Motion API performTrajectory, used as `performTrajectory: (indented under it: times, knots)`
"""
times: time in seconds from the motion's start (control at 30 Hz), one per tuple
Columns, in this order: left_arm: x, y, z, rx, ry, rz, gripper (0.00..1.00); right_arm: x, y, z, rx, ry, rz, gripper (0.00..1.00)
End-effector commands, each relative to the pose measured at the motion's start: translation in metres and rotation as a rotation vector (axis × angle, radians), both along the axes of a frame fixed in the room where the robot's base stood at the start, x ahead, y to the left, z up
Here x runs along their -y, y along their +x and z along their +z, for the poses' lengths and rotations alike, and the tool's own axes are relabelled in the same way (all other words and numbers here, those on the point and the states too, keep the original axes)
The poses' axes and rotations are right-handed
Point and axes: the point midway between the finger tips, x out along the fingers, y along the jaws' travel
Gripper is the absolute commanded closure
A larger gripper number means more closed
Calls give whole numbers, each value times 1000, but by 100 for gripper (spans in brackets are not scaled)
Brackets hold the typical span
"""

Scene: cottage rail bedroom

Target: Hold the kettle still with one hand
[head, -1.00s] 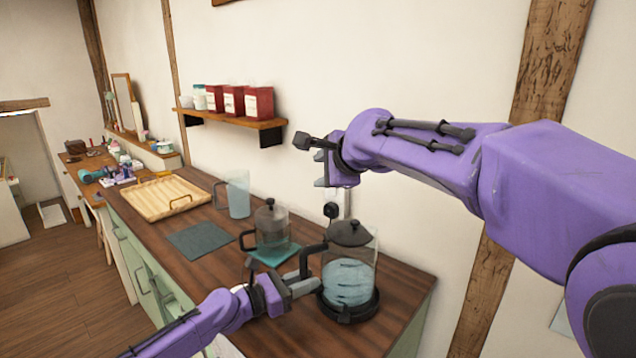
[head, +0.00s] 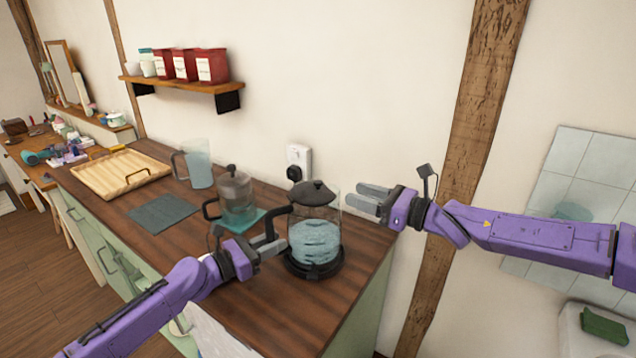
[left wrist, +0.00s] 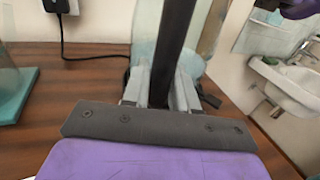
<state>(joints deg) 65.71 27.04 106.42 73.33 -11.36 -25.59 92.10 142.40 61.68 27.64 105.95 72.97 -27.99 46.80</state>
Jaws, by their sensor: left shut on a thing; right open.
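The glass kettle (head: 315,243) with a dark lid stands upright on its round black base (head: 314,265) near the right end of the wooden counter. Bluish water shows inside it. My left gripper (head: 270,244) is shut on the kettle's black handle, at the kettle's left side. In the left wrist view the dark handle (left wrist: 174,50) runs between the two grey fingers (left wrist: 160,88), with the glass behind. My right gripper (head: 374,200) is open and empty, in the air to the right of the kettle, apart from it.
A glass press (head: 236,200) stands on a teal mat left of the kettle, with a clear jug (head: 199,170), a dark mat (head: 163,213) and a wooden tray (head: 120,176) further left. A wall socket (head: 299,156) is behind. A shelf (head: 190,84) holds red canisters.

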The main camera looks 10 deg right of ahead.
Motion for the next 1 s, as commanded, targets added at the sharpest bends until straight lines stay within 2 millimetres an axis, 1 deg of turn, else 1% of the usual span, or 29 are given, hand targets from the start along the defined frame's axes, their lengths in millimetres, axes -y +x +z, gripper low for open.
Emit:
performTrajectory:
  times: [0.03, 0.13, 0.3, 0.4, 0.5, 0.6, 0.87, 0.97, 1.0]
  knots:
    - [0, 0, 6, 4, -7, 0, 100, -6, 5, -1, -1, -4, 2, 55]
    - [0, 0, 5, 4, -7, 0, 100, -22, 19, -2, -5, -4, 4, 55]
    - [0, 0, 5, 4, -7, 0, 100, -51, 50, -1, -1, -7, 4, 55]
    - [0, 0, 5, 4, -7, 0, 100, -65, 64, -1, -2, -5, 3, 55]
    - [0, 0, 5, 4, -7, 0, 100, -75, 75, 0, -1, -6, 2, 55]
    - [0, 0, 5, 4, -7, 0, 100, -80, 80, 0, 0, -4, 2, 55]
    - [0, 0, 6, 4, -7, 0, 100, -81, 81, 1, 0, -3, 2, 55]
    - [0, 0, 5, 4, -7, 0, 100, -81, 81, 1, 0, -3, 2, 84]
    - [0, 0, 5, 4, -7, 0, 100, -81, 81, 1, 0, -3, 1, 97]
